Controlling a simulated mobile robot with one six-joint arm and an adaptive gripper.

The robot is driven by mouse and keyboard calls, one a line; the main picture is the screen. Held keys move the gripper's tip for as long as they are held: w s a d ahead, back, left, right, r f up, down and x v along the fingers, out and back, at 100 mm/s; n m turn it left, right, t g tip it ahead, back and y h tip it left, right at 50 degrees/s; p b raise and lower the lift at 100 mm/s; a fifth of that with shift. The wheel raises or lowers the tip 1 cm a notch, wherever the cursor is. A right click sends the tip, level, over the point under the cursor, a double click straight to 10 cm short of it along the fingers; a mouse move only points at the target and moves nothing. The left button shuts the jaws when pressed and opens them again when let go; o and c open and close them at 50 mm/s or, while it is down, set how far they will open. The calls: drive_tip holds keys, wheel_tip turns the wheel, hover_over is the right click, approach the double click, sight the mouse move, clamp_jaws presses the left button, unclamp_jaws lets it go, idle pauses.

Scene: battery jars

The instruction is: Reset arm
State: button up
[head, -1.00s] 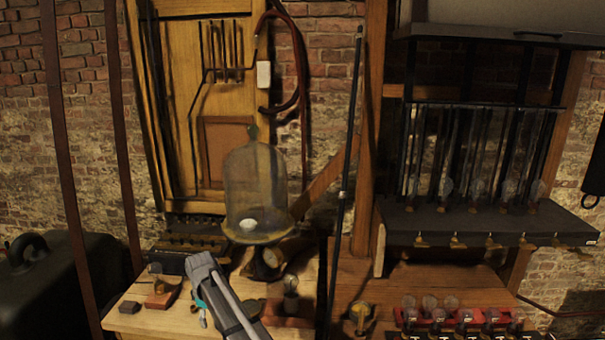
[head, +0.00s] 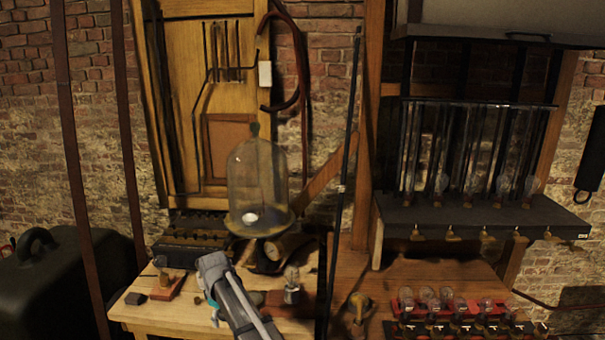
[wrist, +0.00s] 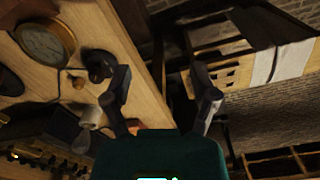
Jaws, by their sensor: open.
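My arm (head: 238,300) reaches up from the bottom of the head view, over the front of the wooden workbench (head: 190,312). In the head view the fingers of my gripper cannot be made out. In the wrist view my gripper (wrist: 163,95) shows two dark fingers standing wide apart, with nothing between them. The bench edge and darker space below lie behind the gap. A round brass-rimmed dial (wrist: 45,42) lies at the upper left of that view.
A glass bell jar (head: 258,180) stands behind my arm. A small bulb (head: 292,285) is just right of the arm. A shelf (head: 480,215) with glass tubes and a red rack of bulbs (head: 460,308) are at the right. A dark case (head: 50,285) sits at the left.

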drive_tip(key=s+d+f+m+b, duration=0.1)
drive_tip(key=s+d+m, duration=0.2)
drive_tip(key=d, duration=0.9)
drive_tip(key=s+d+f+m+b, duration=0.15)
drive_tip(key=d+m, duration=0.25)
drive_tip(key=d, duration=0.7)
drive_tip(key=s+d+m, duration=0.3)
drive_tip(key=s+d, duration=0.3)
drive_tip(key=d, duration=0.3)
drive_tip(key=s+d+f+m+b, duration=0.1)
drive_tip(key=s+d+m, duration=0.2)
drive_tip(key=s+d, duration=0.3)
drive_tip(key=d, duration=0.3)
drive_tip(key=shift+s+f+m, duration=0.25)
drive_tip(key=shift+f+m, duration=0.05)
drive_tip(key=shift+m, duration=0.1)
